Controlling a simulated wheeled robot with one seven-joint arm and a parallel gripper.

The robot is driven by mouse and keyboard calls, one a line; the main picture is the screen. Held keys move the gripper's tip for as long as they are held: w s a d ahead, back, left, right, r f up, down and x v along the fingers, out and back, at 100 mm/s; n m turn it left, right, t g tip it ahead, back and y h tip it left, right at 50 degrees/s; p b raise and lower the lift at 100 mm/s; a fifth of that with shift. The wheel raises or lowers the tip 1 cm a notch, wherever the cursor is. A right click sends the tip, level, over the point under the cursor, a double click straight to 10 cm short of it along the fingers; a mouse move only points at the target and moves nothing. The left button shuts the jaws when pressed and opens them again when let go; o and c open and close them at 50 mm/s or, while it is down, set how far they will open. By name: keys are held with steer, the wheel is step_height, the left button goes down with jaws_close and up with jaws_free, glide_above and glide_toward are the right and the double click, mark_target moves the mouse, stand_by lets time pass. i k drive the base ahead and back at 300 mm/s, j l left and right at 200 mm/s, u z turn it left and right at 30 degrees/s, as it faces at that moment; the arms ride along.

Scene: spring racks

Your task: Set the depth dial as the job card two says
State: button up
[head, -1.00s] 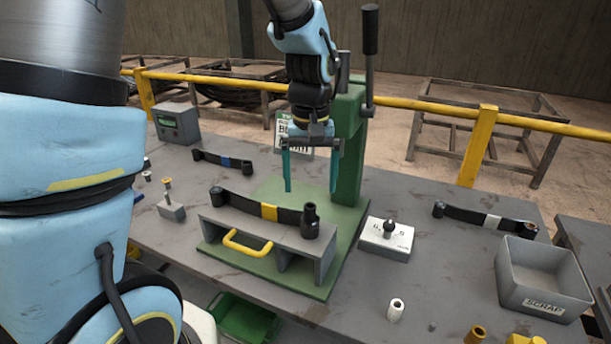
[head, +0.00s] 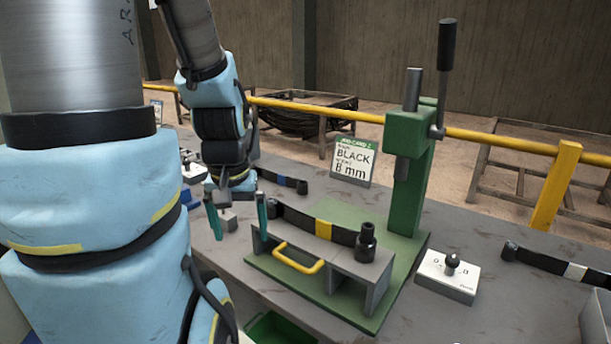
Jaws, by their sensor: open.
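The job card (head: 352,160) stands behind the green press base; it reads "BLACK" and "8 mm" under a green header that looks like "JOB CARD 2". The depth dial is a black knob (head: 452,263) on a white box (head: 446,280), right of the press. Its face has a few small marks, too small to read surely, so its setting is unclear. My gripper (head: 238,217) is open and empty, its teal fingers spread above the table left of the press fixture, well away from the dial.
The green press (head: 408,135) with its tall lever (head: 445,70) stands between my gripper and the dial. A spring strip with a yellow band (head: 323,229) lies on the grey fixture (head: 350,272). Another strip (head: 560,265) lies right of the dial.

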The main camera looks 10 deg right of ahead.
mark_target(452, 262)
steer(key=z, duration=0.95)
